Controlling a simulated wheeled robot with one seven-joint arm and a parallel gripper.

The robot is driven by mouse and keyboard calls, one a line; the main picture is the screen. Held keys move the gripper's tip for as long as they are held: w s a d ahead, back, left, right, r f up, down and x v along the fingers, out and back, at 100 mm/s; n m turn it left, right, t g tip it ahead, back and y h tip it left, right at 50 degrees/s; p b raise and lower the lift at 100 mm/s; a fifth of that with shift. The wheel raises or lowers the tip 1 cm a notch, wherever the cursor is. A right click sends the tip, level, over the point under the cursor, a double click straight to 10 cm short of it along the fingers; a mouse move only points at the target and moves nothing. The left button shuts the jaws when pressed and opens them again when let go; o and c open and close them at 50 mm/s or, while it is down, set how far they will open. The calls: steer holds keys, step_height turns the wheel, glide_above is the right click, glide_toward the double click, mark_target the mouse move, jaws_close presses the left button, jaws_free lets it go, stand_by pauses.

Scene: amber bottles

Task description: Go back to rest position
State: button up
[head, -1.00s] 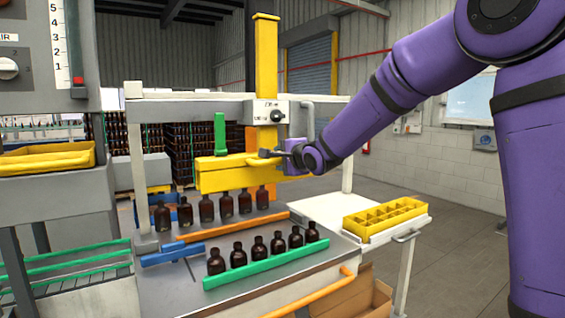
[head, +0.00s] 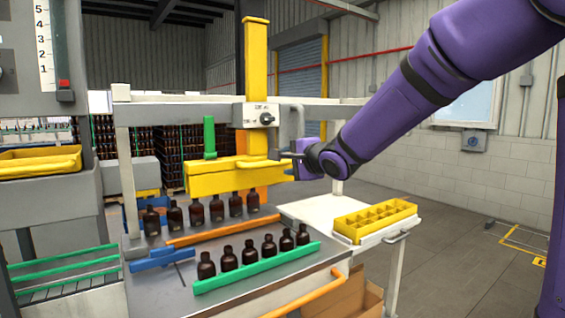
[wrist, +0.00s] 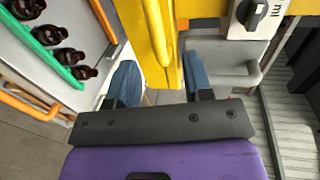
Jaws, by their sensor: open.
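My purple arm reaches in from the right in the head view. My gripper (head: 290,156) is at the right end of the yellow filling head (head: 225,178), by its yellow handle. In the wrist view my gripper (wrist: 158,85) has its two blue-grey fingers spread wide, with the yellow handle (wrist: 155,35) above and partly between them. I cannot tell whether a finger touches it. Nothing is held between the fingers.
Two rows of amber bottles (head: 228,258) stand on the grey table, behind green (head: 255,268) and orange (head: 222,231) rails. A yellow divided crate (head: 376,221) sits on a white side shelf. Open floor (head: 450,240) lies to the right.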

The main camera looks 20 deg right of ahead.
steer(key=shift+s+d+r, duration=0.15)
steer(key=shift+s+d, duration=0.05)
steer(key=shift+s, duration=0.5)
steer(key=s+d+f+n+g+h, duration=0.1)
steer(key=s+n, duration=0.4)
steer(key=s, duration=0.6)
steer(key=s+d+f+n+g+h, duration=0.2)
steer(key=s+n+g, duration=0.3)
steer(key=s, duration=0.7)
steer(key=s+d+f+n+g+h, duration=0.1)
steer(key=s+f+n+g, duration=0.3)
steer(key=s, duration=0.8)
steer(key=shift+d+n, duration=0.4)
steer(key=shift+d, duration=0.35)
